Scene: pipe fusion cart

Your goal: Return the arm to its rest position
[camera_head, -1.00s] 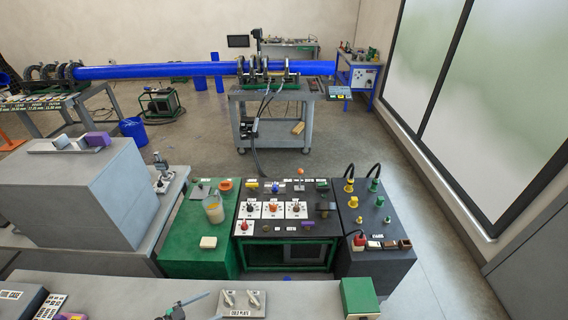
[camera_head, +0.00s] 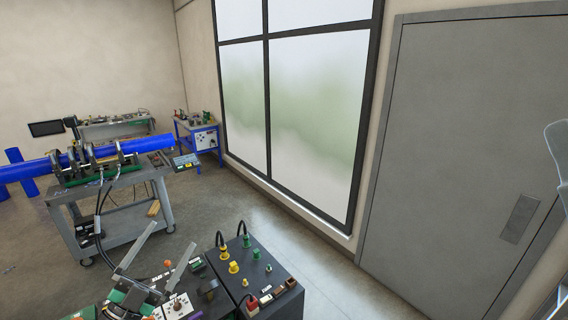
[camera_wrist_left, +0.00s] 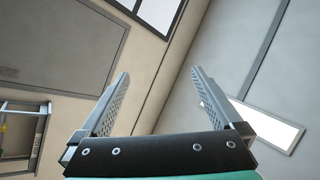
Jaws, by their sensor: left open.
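My left gripper (camera_head: 172,236) shows low in the head view, in front of the dark control console. Its two pale fingers are spread apart and point up, with nothing between them. My right gripper is not in either view. The rest position itself is not marked in these frames.
The console's black right block (camera_head: 262,268) carries yellow and green fittings and lies just right of the gripper. A blue pipe (camera_head: 30,168) is clamped on a grey cart (camera_head: 130,232) behind. A grey door (camera_head: 470,150) and window stand right. Floor right of the console is clear.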

